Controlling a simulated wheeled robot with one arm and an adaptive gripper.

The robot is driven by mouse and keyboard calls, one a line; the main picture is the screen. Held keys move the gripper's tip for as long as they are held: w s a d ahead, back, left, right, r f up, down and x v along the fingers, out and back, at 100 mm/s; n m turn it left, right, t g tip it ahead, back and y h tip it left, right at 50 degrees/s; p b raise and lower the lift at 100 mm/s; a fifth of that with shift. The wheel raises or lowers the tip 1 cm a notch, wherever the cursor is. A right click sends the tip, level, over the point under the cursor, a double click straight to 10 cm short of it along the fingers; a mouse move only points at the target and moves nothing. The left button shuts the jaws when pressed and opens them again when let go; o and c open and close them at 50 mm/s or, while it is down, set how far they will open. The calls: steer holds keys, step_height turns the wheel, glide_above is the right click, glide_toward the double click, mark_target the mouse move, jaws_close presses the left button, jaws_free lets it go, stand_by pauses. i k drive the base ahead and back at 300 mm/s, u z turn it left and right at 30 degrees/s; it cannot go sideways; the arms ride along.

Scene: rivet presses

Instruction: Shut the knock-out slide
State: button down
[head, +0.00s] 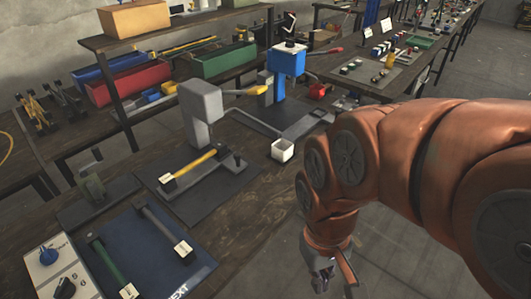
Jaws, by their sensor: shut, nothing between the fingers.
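I cannot tell for sure which part is the knock-out slide; the small labels are too small to read. A yellow bar (195,164) with a white tag lies on the dark base of a grey press (204,107). A grey bar (161,229) and a green bar (107,262), each with a white tag, lie on a dark blue mat (140,262) at the front left. My gripper (330,280) is shut and empty, low at the bottom centre, over the floor side of the bench edge. It is apart from all of these bars.
A control panel with knobs (55,275) is at the lower left. Red (128,83) and green (223,60) bins sit behind. Bare wood lies right of the blue mat.

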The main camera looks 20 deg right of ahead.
mark_target(231, 161)
steer(key=k, duration=0.65)
steer(key=u, duration=1.15)
steer(key=i, duration=0.5)
steer(key=z, duration=0.05)
